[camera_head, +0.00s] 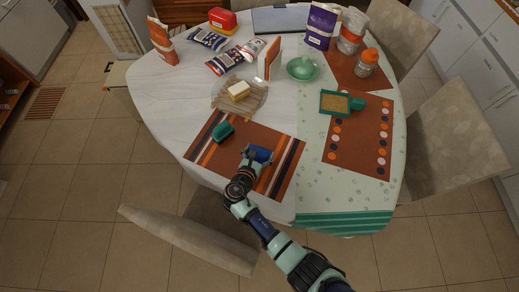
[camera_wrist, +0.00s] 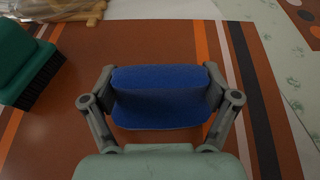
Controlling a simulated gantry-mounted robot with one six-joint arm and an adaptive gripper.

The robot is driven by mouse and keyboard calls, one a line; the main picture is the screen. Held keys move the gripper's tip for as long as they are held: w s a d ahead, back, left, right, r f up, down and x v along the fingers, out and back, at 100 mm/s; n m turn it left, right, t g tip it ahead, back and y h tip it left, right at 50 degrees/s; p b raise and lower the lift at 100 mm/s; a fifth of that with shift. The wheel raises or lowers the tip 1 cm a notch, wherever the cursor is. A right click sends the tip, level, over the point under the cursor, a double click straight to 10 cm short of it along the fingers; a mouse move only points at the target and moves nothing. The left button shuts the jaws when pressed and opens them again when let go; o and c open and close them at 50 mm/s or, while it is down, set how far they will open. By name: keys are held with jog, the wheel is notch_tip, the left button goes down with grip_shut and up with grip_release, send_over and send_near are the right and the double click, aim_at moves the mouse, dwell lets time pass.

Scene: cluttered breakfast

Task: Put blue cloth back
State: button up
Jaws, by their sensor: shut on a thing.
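The blue cloth (camera_wrist: 160,95) is a folded blue piece held between the two fingers of my gripper (camera_wrist: 160,103) in the wrist view. My gripper is shut on it, with one finger at each end. In the head view the blue cloth (camera_head: 259,153) shows at the tip of my gripper (camera_head: 253,160), over the striped brown placemat (camera_head: 285,178) at the near edge of the table. I cannot tell whether the cloth touches the placemat.
A green brush (camera_head: 223,132) lies left of my gripper on the placemat; it also shows in the wrist view (camera_wrist: 22,62). Behind are a clear plate with a butter-like block (camera_head: 238,90), a green bowl (camera_head: 302,70) and several packages. A green dustpan-like tray (camera_head: 336,103) is on the right.

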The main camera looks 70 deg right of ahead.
aim_at(258, 155)
jog(key=shift+r, duration=0.1)
jog(key=o, duration=0.9)
jog(key=shift+r, duration=0.1)
jog(key=p+v, duration=0.2)
jog(key=v, duration=0.3)
jog(key=shift+a, duration=0.25)
